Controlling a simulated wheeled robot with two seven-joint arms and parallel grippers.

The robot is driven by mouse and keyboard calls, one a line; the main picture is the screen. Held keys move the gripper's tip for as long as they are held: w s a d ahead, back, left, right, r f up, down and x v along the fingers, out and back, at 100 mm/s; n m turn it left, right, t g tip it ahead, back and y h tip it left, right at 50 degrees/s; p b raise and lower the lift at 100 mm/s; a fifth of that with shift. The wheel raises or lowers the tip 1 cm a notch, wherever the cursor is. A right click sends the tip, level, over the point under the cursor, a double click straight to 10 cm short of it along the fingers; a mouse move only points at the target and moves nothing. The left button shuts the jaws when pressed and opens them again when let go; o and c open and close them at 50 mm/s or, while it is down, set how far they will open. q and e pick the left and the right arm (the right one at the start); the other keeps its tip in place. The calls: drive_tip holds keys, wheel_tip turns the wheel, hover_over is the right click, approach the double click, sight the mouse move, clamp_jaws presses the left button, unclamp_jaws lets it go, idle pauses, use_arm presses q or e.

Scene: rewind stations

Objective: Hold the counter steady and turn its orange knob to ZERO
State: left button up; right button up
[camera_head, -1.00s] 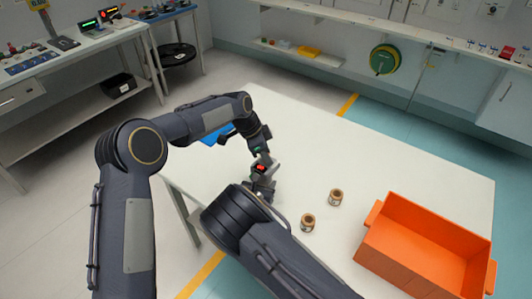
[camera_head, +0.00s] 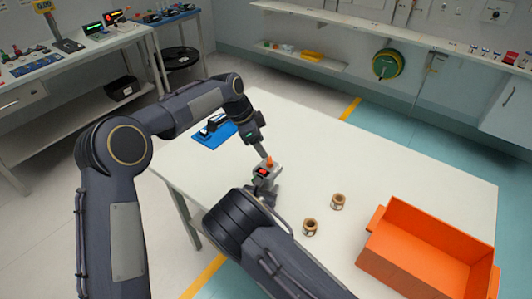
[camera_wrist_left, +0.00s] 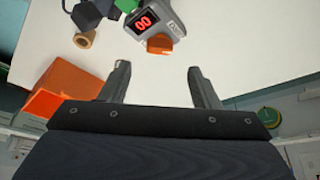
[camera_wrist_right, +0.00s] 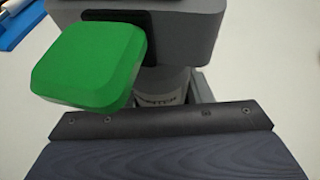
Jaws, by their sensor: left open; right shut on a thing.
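The grey counter (camera_head: 264,172) is held above the white table, near its middle, with an orange knob (camera_head: 269,161). In the left wrist view the counter (camera_wrist_left: 176,22) has a red display reading 00, with the orange knob (camera_wrist_left: 160,45) beside it. My left gripper (camera_wrist_left: 158,72) is open and empty, its fingertips apart from the knob. My right gripper (camera_wrist_right: 168,92) is shut on the counter's grey stem, below the body (camera_wrist_right: 180,22); a big green button (camera_wrist_right: 90,62) sticks out beside it. Marks around the knob are too small to read.
An orange bin (camera_head: 428,248) stands at the table's right front. Two small brown spools (camera_head: 337,201) (camera_head: 310,227) stand between it and my right arm. A blue mat (camera_head: 213,134) with a dark device lies at the left back. The table's back middle is clear.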

use_arm(q)
drive_tip(key=v, duration=0.5)
use_arm(e)
drive_tip(key=o, duration=1.2)
drive_tip(key=shift+c, duration=0.2)
drive_tip(key=shift+s, duration=0.1)
